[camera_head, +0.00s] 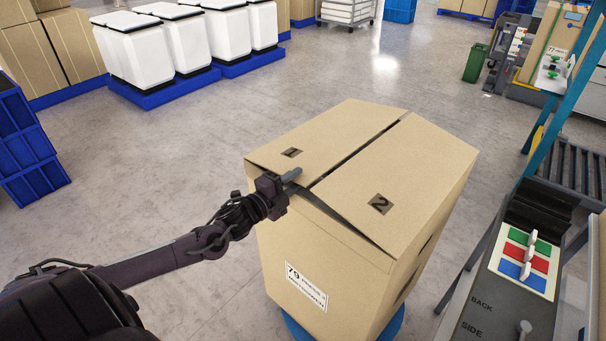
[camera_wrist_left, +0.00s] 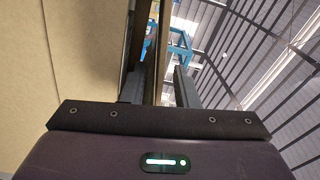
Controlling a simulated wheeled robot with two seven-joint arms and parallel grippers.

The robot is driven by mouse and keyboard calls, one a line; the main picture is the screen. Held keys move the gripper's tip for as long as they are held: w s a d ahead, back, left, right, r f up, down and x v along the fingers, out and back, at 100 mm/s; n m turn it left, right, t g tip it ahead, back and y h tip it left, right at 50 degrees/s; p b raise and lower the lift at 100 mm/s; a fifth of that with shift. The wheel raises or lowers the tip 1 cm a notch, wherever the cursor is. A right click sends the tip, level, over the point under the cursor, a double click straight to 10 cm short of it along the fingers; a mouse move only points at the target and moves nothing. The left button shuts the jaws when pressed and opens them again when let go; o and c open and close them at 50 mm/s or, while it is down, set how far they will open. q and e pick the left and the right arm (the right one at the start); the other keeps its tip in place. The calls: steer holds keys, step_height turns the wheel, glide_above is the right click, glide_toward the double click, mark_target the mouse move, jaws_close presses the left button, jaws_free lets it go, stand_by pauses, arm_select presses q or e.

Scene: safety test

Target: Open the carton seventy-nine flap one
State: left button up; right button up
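Carton seventy-nine (camera_head: 345,255) is a tall tan box with a "79" label (camera_head: 306,286) on its near side. Flap one (camera_head: 325,134), marked 1, and flap two (camera_head: 405,180), marked 2, cover its top, with a narrow dark gap between them. My left gripper (camera_head: 288,180) is at the near edge of flap one. In the left wrist view, the fingers (camera_wrist_left: 160,88) stand apart with a thin brown board edge between them. A gap shows on its right side; contact on its left is unclear. My right gripper is not in view.
The carton stands on a round blue base (camera_head: 392,325). White containers (camera_head: 140,50) stand on blue pallets behind. Blue crates (camera_head: 25,145) are at left. Open floor lies between.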

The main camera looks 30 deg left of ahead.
mark_target(303, 174)
arm_select(q)
steer(key=shift+w+d, duration=0.15)
steer(key=shift+w, duration=0.7)
steer(key=shift+w+d, duration=0.1)
steer(key=shift+w, duration=0.7)
jaws_close()
